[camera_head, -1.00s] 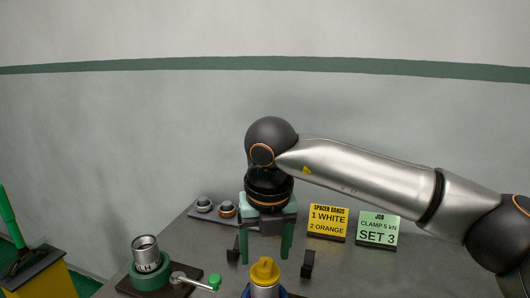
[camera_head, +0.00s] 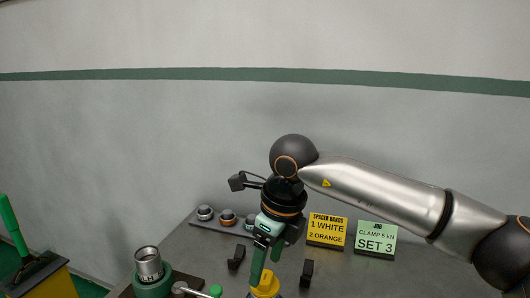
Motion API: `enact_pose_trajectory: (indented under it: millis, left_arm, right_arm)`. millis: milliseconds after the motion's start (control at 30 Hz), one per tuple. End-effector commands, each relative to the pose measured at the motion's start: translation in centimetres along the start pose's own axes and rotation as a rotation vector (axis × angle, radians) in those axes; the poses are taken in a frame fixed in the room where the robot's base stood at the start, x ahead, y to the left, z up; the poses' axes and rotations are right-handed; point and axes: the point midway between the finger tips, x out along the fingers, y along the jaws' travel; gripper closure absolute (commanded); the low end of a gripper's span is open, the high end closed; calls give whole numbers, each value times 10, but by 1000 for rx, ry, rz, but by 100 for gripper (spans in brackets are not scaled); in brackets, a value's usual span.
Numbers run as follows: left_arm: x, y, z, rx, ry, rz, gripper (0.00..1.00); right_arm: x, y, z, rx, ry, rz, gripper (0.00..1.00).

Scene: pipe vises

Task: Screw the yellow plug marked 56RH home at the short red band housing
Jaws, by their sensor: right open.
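A yellow plug (camera_head: 265,285) with a raised grip shows at the bottom edge of the view, partly cut off and partly behind a finger. Its marking cannot be read. What it sits in is mostly out of the picture, with a bit of blue beside it. No red band shows. My left gripper is not in view.
A metal cylinder (camera_head: 148,264) stands in a green vise (camera_head: 152,287) at the left. A rack (camera_head: 206,222) of ringed parts lies behind. A yellow sign (camera_head: 327,230) and a green sign (camera_head: 375,238) stand right.

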Motion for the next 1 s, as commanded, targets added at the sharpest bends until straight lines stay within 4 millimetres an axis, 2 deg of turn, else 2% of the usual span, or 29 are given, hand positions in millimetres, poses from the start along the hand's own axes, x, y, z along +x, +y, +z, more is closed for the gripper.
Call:
enact_pose_trajectory:
  millis: [67,400,800,1000]
  left_arm:
    - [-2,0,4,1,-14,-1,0]
    - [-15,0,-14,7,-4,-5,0]
    - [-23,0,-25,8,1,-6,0]
    - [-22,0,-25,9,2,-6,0]
  right_arm:
    - [0,0,0,-28,0,7,27]
    - [-1,-1,1,-365,0,77,27]
    - [0,-2,1,-594,1,122,27]
    - [2,-3,0,-611,1,125,27]
